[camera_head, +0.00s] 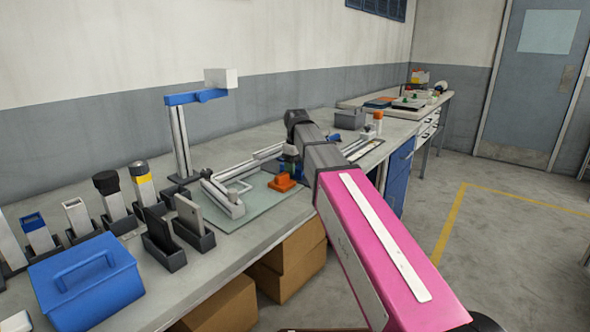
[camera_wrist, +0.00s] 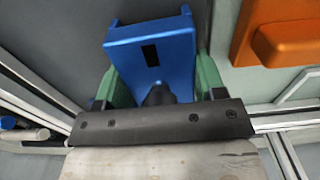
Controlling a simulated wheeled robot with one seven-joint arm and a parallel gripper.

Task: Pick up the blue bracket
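In the wrist view, the blue bracket (camera_wrist: 175,72) fills the space between the two green fingers of my gripper (camera_wrist: 160,85). It has a flat face with a dark rectangular slot and raised corners at its far side. The fingers flank it left and right, with no clear gap on either side. Its lower end is partly hidden behind my dark palm bar, so I cannot tell whether the fingers press on it. In the head view my arm hides most of the gripper, over the bench near the pale green mat (camera_head: 262,206).
An orange block (camera_head: 282,183) lies on the mat beside my gripper; it also shows in the wrist view (camera_wrist: 285,40). A grey rail (camera_head: 222,197) lies left. A post with a blue arm (camera_head: 181,145) stands behind. A blue case (camera_head: 90,287) and several holders occupy the near left.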

